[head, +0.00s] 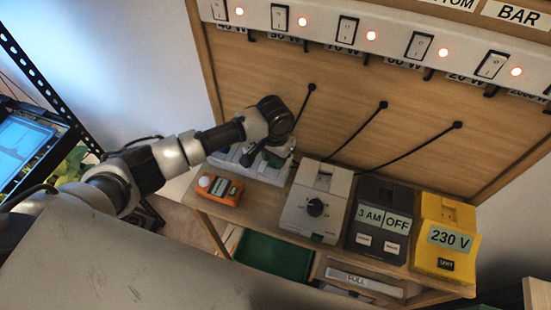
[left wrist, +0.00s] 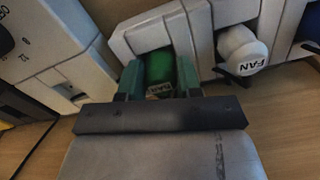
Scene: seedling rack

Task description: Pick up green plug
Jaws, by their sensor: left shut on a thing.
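The green plug (left wrist: 160,72) sits at a white power strip (left wrist: 128,42) in the left wrist view, with a small, partly hidden label on its near side. My left gripper (left wrist: 160,80) is shut on the plug, with one finger on each side of it. Whether the plug is still seated in its socket I cannot tell. My right gripper is not in view.
A white FAN plug (left wrist: 242,48) is just right of the green one. On the bench stand an orange device (head: 228,192), a grey box with a knob (head: 300,213), a dark box (head: 378,190) and a yellow 230 V box (head: 447,212). Black cables hang from the back panel (head: 340,105).

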